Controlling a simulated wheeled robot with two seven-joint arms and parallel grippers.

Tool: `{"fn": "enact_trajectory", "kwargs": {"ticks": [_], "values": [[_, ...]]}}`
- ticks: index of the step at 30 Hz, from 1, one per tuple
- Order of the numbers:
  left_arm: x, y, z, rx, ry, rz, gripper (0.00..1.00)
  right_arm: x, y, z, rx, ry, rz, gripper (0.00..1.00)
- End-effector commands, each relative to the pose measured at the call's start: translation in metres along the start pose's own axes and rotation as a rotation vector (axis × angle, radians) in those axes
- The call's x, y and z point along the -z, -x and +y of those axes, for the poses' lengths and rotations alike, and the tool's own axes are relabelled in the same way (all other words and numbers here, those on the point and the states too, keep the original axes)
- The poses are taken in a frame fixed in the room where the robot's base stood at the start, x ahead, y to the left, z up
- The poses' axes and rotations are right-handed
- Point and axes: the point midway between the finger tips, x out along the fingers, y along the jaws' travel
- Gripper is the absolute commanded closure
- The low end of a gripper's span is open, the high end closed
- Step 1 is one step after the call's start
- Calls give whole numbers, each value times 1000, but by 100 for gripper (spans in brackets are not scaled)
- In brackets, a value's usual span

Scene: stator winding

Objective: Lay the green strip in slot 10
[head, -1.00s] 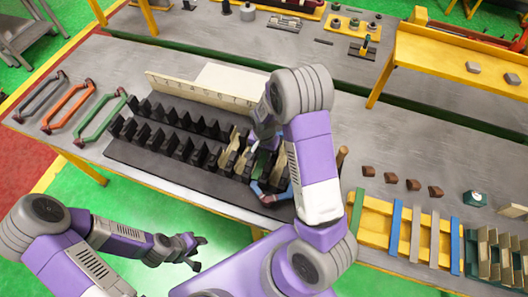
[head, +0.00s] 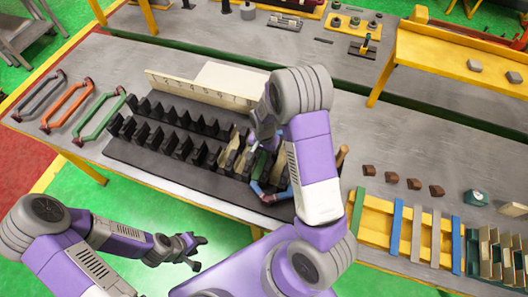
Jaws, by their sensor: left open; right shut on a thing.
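The green strip (head: 259,165) shows upright among the dark teeth of the stator block (head: 125,154), towards its right end. My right gripper (head: 257,147) is just above the strip, partly hidden behind my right arm, and is shut on it. Cream liners (head: 228,157) stand in slots beside the strip. I cannot tell which slot number the strip is at or how deep it sits. My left gripper (head: 198,255) is open and empty over the green floor in front of the table.
A cream numbered board (head: 190,90) stands behind the stator block. A yellow rack (head: 375,222) with coloured strips is at the right, near several brown blocks (head: 413,184).

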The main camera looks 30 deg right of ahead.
Motion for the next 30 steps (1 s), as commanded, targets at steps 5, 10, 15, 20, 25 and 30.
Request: {"fn": "enact_trajectory", "kwargs": {"ticks": [5, 10, 15, 20, 25, 30], "values": [[0, -1, 0, 0, 0, 0, 57, 0, -1, 0, 0, 0, 0, 100], [0, -1, 0, 0, 0, 0, 57, 0, -1, 0, 0, 0, 0, 100], [0, -1, 0, 0, 0, 0, 57, 0, -1, 0, 0, 0, 0, 43], [0, -1, 0, 0, 0, 0, 57, 0, -1, 0, 0, 0, 0, 39], [0, -1, 0, 0, 0, 0, 57, 0, -1, 0, 0, 0, 0, 39], [0, -1, 0, 0, 0, 0, 57, 0, -1, 0, 0, 0, 0, 39]]}}
